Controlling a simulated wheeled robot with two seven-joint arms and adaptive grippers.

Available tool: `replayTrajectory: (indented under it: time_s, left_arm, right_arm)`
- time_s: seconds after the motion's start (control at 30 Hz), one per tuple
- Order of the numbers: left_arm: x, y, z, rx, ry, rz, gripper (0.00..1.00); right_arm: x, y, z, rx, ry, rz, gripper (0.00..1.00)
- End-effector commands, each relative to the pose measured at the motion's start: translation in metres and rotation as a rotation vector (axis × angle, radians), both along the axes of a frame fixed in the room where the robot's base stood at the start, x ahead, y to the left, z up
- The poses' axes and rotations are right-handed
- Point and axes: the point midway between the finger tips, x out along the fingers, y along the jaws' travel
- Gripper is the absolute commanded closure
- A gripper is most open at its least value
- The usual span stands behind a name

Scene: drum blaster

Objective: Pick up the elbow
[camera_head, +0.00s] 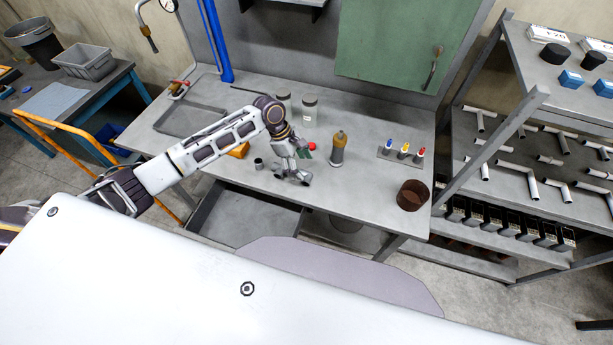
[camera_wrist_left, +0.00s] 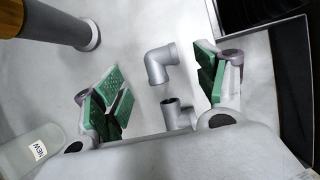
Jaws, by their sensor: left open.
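A grey pipe elbow (camera_wrist_left: 160,65) lies on the light table top in the left wrist view, between the spread fingers and a little beyond them. A second grey pipe fitting (camera_wrist_left: 178,113) stands just below it, partly hidden by my gripper body. My left gripper (camera_wrist_left: 158,80) is open and empty, with green pads on both sides of the elbow. In the head view my left gripper (camera_head: 292,168) hangs over the middle of the workbench (camera_head: 365,195). I cannot make out the elbow there. My right gripper is not in view.
A brown-topped grey bottle (camera_head: 338,150) stands right of the gripper, and jars (camera_head: 310,110) stand behind it. A small grey cylinder (camera_head: 258,163) stands to its left. Coloured markers (camera_head: 404,151) and a rusty can (camera_head: 411,195) are farther right. A shelf (camera_head: 465,150) holds pipe pieces.

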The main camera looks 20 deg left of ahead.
Motion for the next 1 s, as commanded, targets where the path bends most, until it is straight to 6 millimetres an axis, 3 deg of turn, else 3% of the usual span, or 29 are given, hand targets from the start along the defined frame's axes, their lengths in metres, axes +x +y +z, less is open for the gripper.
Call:
replayTrajectory:
  time_s: [0.43, 0.97, 1.0]
  left_arm:
    - [-0.001, -0.016, -0.040, 0.001, 0.000, -0.001, 0.28]
    - [-0.002, -0.017, -0.043, 0.001, 0.000, -0.001, 0.28]
    - [-0.002, -0.017, -0.043, 0.001, 0.000, -0.001, 0.32]
  right_arm:
    - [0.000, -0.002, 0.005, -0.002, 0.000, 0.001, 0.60]
    - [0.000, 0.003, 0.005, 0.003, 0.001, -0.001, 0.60]
    - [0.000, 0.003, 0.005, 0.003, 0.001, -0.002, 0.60]
